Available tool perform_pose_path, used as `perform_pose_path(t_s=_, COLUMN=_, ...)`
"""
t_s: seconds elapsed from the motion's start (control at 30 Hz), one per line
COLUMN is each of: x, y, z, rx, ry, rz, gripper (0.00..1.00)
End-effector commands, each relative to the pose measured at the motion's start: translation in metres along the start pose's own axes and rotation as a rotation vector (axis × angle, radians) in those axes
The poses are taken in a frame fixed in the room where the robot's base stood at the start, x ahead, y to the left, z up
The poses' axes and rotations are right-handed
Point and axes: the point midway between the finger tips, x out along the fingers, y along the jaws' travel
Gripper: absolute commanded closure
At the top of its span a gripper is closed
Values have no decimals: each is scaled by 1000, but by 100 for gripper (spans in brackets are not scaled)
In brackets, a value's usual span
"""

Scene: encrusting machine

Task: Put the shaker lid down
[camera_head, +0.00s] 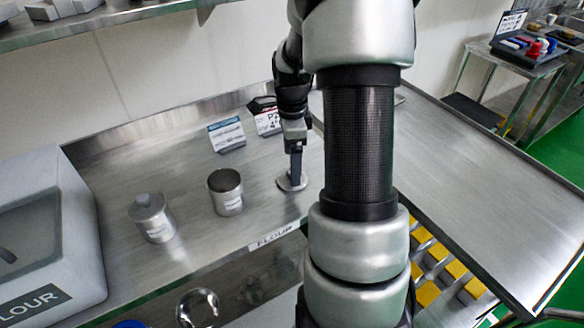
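The shaker lid (285,186) is a flat round grey metal disc, at or very near the steel counter. My gripper (296,178) points straight down over it, with its dark fingers reaching the middle of the lid. I see the fingers edge-on as one narrow bar, so their gap and any knob between them are hidden. I cannot tell whether the lid touches the counter. A second metal shaker (155,225) with a knobbed lid on stands further left.
A big grey bin marked FLOUR (50,235) fills the left end of the counter (200,258). Two small sign cards (226,135) (266,118) stand behind the shakers. My arm hides the counter right of the lid.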

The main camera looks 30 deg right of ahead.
Motion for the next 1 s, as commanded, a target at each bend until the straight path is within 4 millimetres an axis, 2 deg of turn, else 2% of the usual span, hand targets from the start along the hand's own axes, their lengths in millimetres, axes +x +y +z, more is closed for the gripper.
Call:
perform_pose_path(t_s=0.03, x=-14, y=-1, z=0, rx=0, ry=1, rz=-4, gripper=14)
perform_pose_path(t_s=0.2, x=-49, y=-1, z=0, rx=0, ry=0, rz=-4, gripper=14)
perform_pose_path(t_s=0.4, x=-72, y=0, z=0, rx=0, ry=1, rz=-1, gripper=14)
perform_pose_path(t_s=1.0, x=-77, y=0, z=0, rx=0, ry=0, rz=1, gripper=14)
